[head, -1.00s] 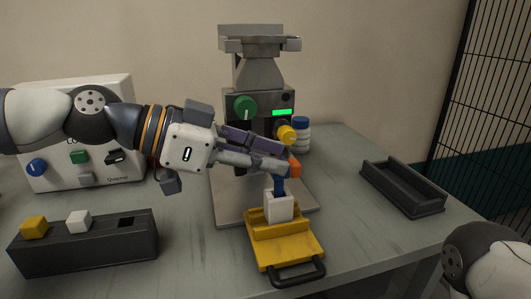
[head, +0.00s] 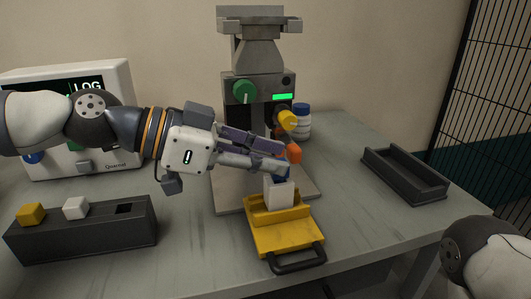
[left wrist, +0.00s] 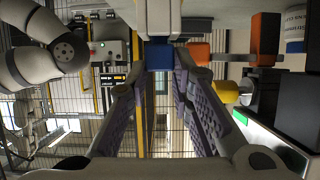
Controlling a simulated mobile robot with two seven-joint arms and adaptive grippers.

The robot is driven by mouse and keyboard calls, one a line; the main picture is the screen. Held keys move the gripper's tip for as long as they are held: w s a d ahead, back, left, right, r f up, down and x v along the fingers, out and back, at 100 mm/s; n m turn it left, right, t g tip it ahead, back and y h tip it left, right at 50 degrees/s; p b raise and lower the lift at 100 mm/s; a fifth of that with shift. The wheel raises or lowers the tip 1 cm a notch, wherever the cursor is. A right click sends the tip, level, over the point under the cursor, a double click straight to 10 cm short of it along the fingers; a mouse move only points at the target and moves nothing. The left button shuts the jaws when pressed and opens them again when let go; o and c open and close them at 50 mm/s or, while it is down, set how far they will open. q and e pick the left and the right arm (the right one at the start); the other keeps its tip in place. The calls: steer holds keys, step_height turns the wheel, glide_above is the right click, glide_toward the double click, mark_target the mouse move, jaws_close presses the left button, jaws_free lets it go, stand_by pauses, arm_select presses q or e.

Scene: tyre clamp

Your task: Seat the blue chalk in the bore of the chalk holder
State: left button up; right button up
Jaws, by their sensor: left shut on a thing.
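My left gripper (head: 284,171) is shut on the blue chalk (left wrist: 159,57), which sits between its fingertips in the left wrist view. In the head view a short dark-blue piece of the chalk (head: 281,179) shows just above the white upright block (head: 280,196), which looks like the chalk holder. This block stands in the yellow fixture (head: 285,238). The block's top and bore are hidden by the fingers and chalk, so I cannot tell how deep the chalk's lower end sits. My right gripper is out of view.
A dark rack (head: 85,235) at left holds a yellow block (head: 30,214) and a white block (head: 76,207), beside an empty slot. Behind the fixture stands a grey machine (head: 258,90) with knobs. An empty dark tray (head: 404,177) lies at right. Clear table separates tray and fixture.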

arm_select(q)
steer(key=shift+f, duration=0.3)
steer(key=o, duration=1)
steer(key=v, duration=1.2)
steer(key=shift+r, duration=0.1)
